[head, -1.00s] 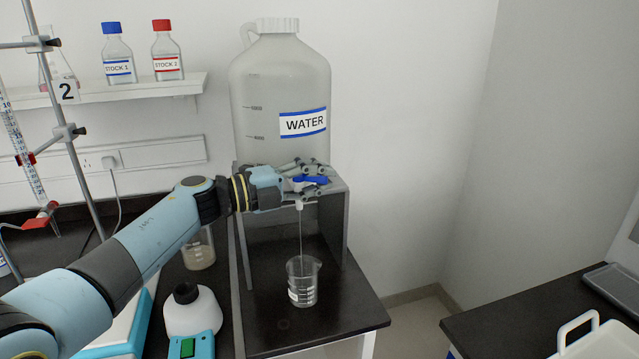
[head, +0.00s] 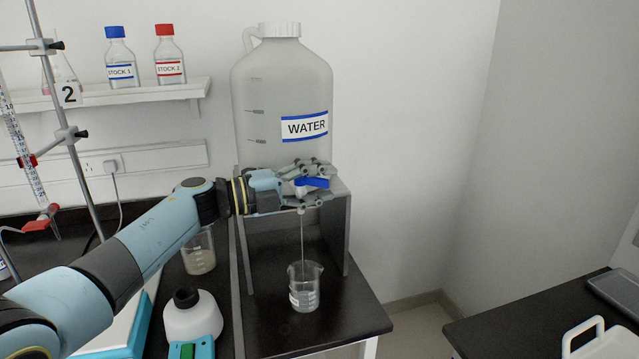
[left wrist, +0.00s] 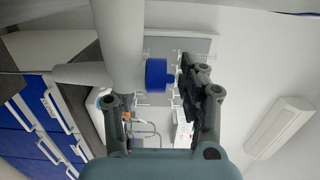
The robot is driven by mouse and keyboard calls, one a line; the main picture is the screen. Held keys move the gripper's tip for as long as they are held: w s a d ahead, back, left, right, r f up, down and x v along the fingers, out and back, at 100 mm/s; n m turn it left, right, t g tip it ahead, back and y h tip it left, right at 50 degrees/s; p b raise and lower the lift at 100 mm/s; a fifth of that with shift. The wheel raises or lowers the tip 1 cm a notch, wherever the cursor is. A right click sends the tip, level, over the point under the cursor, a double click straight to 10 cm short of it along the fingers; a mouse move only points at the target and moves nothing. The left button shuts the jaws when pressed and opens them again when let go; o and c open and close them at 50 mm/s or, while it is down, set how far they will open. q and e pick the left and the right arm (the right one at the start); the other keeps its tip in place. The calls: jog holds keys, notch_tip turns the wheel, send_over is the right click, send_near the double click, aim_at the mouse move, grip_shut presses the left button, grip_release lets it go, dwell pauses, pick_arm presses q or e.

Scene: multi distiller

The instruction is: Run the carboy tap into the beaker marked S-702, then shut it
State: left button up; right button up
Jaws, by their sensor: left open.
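The white carboy (head: 283,90) labelled WATER stands on a grey stand. Its tap has a blue handle (head: 313,183), which also shows in the left wrist view (left wrist: 158,75) between my fingers. A thin stream runs from the tap down into a glass beaker (head: 305,287) on the black bench below. The beaker has a small white label that I cannot read, and some liquid is in its lower part. My left gripper (head: 318,184) is open around the blue handle; whether a finger touches it I cannot tell. My right gripper is not in view.
The grey stand (head: 346,235) rises behind the beaker. A retort stand (head: 75,135) is at far left.

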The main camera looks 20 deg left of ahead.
pick_arm(q)
jog(key=v, duration=1.2)
